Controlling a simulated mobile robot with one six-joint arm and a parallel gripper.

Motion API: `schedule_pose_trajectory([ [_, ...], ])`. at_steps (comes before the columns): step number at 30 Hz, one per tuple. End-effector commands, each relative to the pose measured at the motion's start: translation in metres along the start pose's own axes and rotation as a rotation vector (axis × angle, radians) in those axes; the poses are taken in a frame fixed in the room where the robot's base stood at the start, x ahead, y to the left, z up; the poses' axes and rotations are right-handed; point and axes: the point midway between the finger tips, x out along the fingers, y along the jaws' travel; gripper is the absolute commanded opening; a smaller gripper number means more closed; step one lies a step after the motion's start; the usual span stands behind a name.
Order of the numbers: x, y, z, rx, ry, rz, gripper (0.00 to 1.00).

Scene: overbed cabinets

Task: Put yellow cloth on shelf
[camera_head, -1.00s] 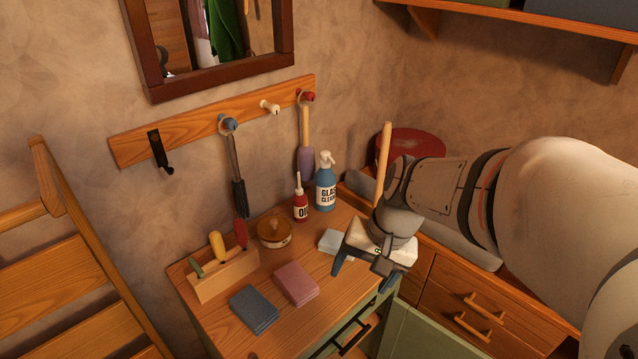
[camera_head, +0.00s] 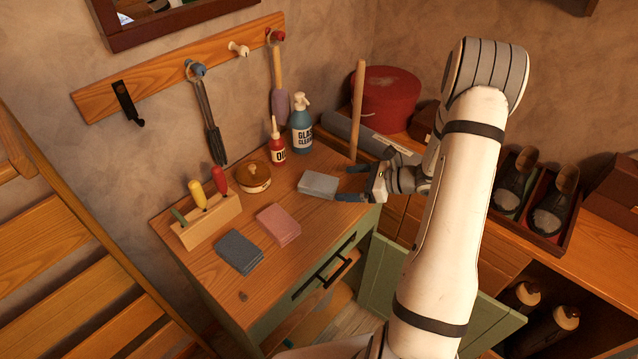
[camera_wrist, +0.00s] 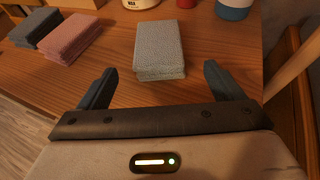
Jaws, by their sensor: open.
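No yellow cloth shows in these views. A folded light grey cloth (camera_head: 318,185) lies on the wooden cabinet top near its right edge. My gripper (camera_head: 349,183) is open and empty at the right of this cloth, its fingers pointing toward it. In the wrist view, the light grey cloth (camera_wrist: 160,48) lies ahead of and between the two open fingers (camera_wrist: 160,74), apart from both. A folded pink cloth (camera_head: 278,224) and a dark grey cloth (camera_head: 239,251) lie further left. I cannot tell which shelf is meant.
An upright wooden handle (camera_head: 357,112) rises close behind my gripper. A green door (camera_head: 400,281) stands open below.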

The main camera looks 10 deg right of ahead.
Motion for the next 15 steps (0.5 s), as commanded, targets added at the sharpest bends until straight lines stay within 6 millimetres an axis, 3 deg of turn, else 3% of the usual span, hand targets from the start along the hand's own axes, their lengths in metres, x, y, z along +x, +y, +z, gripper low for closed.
schedule_pose_trajectory([
  [15,0.064,0.001,0.003,0.007,-0.001,-0.001,0.87],
])
